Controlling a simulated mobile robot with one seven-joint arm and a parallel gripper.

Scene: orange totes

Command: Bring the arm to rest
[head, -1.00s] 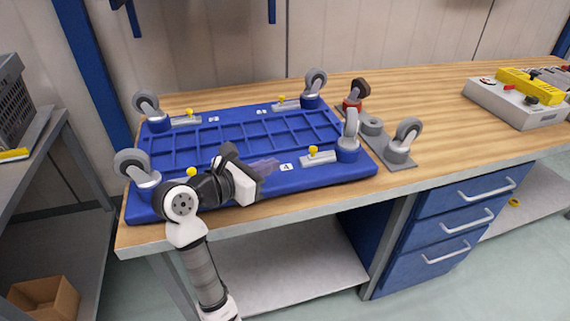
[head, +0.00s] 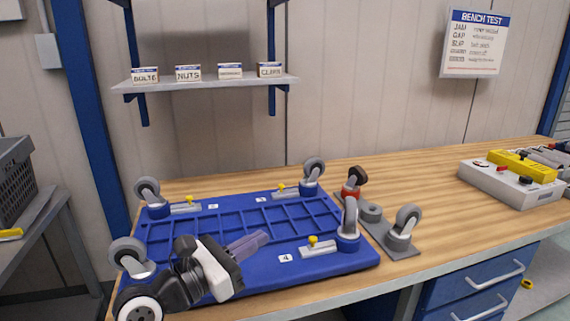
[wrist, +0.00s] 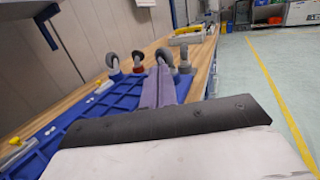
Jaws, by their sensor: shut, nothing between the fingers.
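My gripper (head: 248,246) is at the front of the blue platform in the head view, above its ribbed surface, with its fingers pointing right and slightly away. The fingers are together with nothing between them, and they also show in the wrist view (wrist: 158,92). My black and white wrist and forearm cover the platform's front left part. The blue platform (head: 300,268) lies wheels up on the wooden bench (head: 440,215). Grey caster wheels (head: 147,190) stand at its corners, with yellow-knobbed latches (head: 318,246) beside them.
A grey plate (head: 385,235) with a grey caster and a red-based caster (head: 353,184) lies right of the platform. A grey control box (head: 510,185) with a yellow top stands farther right. A shelf with labelled boxes (head: 188,74) hangs behind. The bench between plate and control box is clear.

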